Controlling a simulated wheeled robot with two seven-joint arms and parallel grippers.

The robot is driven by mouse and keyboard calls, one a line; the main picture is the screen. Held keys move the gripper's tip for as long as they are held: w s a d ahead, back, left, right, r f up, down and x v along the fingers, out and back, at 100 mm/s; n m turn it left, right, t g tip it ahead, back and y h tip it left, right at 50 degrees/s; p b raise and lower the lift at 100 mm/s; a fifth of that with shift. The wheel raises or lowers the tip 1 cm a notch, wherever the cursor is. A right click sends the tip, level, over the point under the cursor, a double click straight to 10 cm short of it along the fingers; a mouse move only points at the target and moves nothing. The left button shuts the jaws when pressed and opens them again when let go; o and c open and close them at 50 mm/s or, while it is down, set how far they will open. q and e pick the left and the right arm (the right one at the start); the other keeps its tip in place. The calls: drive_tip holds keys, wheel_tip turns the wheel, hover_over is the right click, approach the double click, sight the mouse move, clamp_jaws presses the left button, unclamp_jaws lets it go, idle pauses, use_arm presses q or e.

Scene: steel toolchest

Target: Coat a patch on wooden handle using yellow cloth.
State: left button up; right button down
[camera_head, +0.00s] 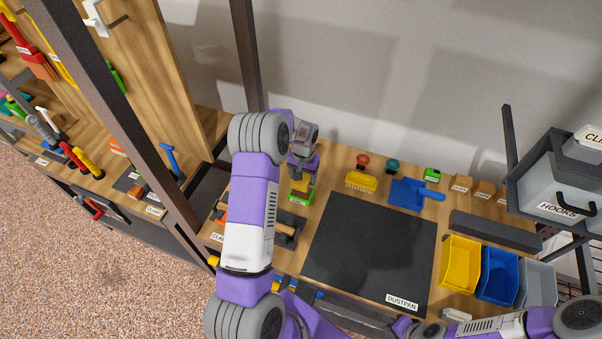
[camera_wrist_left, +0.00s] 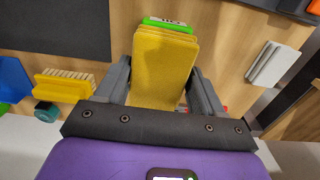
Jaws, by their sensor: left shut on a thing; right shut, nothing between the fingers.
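The yellow cloth (camera_wrist_left: 165,65) is a folded pad between the two fingers of my left gripper (camera_wrist_left: 165,85), which is shut on it. In the head view the cloth (camera_head: 303,186) and my left gripper (camera_head: 302,180) are over the back left of the bench, partly covered by my arm. A green labelled piece (camera_wrist_left: 168,24) shows at the cloth's far edge; I cannot tell whether they touch. A light wooden handle (camera_head: 286,229) lies on a dark mat nearer the front, partly behind my left arm. My right arm is at the bottom right; its fingertips are not visible.
A black mat (camera_head: 370,250) marked dustpan lies bare in the middle. Behind it are a yellow brush (camera_head: 361,182) and a blue dustpan (camera_head: 410,195). Yellow (camera_head: 460,263) and blue (camera_head: 497,274) bins stand right. A dark upright post (camera_head: 246,55) rises behind my left arm.

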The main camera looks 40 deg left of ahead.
use_arm(q)
drive_tip(key=shift+a+f, duration=0.25)
drive_tip(key=shift+a, duration=0.2)
drive_tip(key=shift+f+b, duration=1.75)
drive_tip(key=shift+f, duration=1.15)
drive_tip(key=shift+f+b, duration=0.6)
drive_tip(key=shift+f, duration=0.05)
drive_tip(key=shift+r, duration=0.1)
drive_tip(key=shift+r+p, duration=2.1)
drive_tip(key=shift+r, duration=1.35)
